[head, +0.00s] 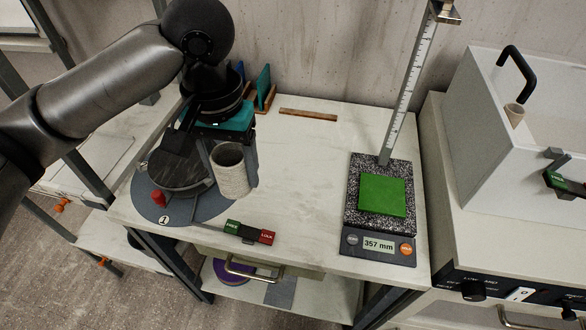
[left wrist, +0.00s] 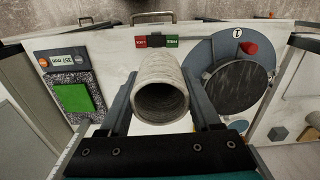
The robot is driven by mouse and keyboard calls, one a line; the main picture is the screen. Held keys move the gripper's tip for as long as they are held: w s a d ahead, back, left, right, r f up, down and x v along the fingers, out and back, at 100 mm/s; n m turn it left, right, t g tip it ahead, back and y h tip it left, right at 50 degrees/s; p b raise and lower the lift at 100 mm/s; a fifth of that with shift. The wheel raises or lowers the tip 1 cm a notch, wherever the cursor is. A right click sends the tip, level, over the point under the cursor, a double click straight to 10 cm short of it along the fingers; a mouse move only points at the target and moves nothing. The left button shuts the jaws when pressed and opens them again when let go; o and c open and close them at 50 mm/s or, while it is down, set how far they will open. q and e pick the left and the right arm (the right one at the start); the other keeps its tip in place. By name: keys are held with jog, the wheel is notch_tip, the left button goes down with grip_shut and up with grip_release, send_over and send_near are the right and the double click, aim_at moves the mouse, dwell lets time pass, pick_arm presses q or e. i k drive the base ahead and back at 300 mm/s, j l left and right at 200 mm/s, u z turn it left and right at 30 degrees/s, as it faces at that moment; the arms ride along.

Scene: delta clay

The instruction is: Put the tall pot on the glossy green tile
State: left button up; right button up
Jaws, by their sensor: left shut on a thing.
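The tall pot (head: 231,170) is a pale grey, rough-sided open cylinder. It is in my left gripper (head: 234,172), which is shut on it, with one finger on each side. In the left wrist view the pot (left wrist: 161,90) shows its dark open mouth towards the camera, between the fingers of the left gripper (left wrist: 163,100). The glossy green tile (head: 382,195) lies on the speckled plate of a height gauge at the right of the table, with nothing on it. The tile also shows in the left wrist view (left wrist: 74,98). My right gripper is not in view.
The height gauge (head: 377,243) reads 357 mm and has a tall upright ruler (head: 407,90) behind the tile. A dark round turntable (head: 181,175) with a red knob (head: 158,198) is at left. A green-and-red lock slider (head: 249,232) is at the front edge. The table middle (head: 300,180) is clear.

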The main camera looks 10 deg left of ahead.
aim_at(383, 193)
jog(key=k+z, duration=0.2)
jog(key=z, duration=0.15)
jog(key=k+l+z, duration=0.1)
jog(key=z, duration=0.25)
jog(key=j+z, duration=0.55)
jog(key=z, duration=0.15)
jog(key=j+z, duration=0.3)
jog(key=j, duration=0.4)
jog(key=k+j, duration=0.1)
jog(key=j, duration=0.3)
